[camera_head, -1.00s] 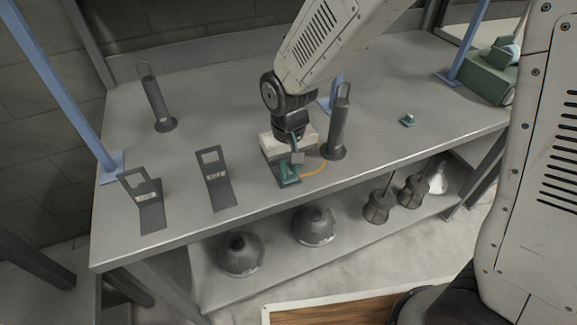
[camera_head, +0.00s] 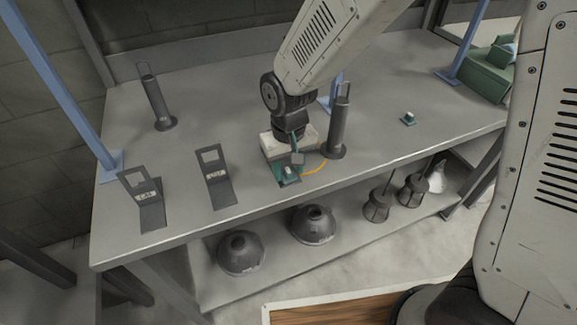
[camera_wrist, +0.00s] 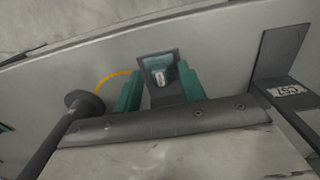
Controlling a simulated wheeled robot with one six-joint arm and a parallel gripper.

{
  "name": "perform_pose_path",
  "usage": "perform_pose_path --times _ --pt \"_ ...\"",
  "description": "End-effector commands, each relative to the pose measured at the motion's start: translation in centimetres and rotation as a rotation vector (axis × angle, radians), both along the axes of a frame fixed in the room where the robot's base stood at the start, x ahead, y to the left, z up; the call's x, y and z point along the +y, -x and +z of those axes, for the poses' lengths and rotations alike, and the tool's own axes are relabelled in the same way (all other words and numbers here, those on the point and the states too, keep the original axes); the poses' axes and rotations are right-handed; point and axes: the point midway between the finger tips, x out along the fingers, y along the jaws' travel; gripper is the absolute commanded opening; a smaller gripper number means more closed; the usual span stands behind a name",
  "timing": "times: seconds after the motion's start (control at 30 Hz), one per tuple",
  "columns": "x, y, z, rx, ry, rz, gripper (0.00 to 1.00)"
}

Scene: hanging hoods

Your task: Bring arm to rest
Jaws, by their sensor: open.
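My gripper (camera_head: 296,157) hangs over the front middle of the grey workbench (camera_head: 235,110), pointing down. In the wrist view, its two teal fingers stand apart (camera_wrist: 158,92). A small teal piece with a white top (camera_head: 287,173) is on the bench just in front of the gripper. It also shows between the fingers in the wrist view (camera_wrist: 159,76), on a dark square patch. Nothing is seen clamped in the fingers. The depth between the fingers and the piece is hard to tell.
A dark upright post (camera_head: 339,125) stands close right of the gripper; another post (camera_head: 155,98) is far left. Two labelled stands (camera_head: 215,176) (camera_head: 145,200) are left. A similar teal piece (camera_head: 408,119) sits right. Lamp hoods (camera_head: 241,253) fill the lower shelf. An orange curve (camera_head: 314,168) lies beside the gripper.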

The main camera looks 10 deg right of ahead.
Motion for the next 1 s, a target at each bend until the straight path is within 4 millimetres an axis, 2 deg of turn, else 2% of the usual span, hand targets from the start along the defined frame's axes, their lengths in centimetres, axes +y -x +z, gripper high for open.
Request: perform_pose_path --times 0.17,0.43,0.6,0.73,0.87,1.0 --pt "0.1 -0.1 2.0 -0.005 -0.002 0.000 0.41" --pt "0.1 -0.1 6.4 -0.004 -0.002 0.000 0.41" --pt "0.0 0.0 7.6 -0.002 -0.001 0.000 0.41" --pt "-0.1 0.1 7.8 0.005 0.003 0.010 0.41" --pt "-1.3 2.3 7.4 0.078 0.040 0.050 0.41" --pt "-4.8 5.4 9.9 0.115 0.053 0.055 0.41"
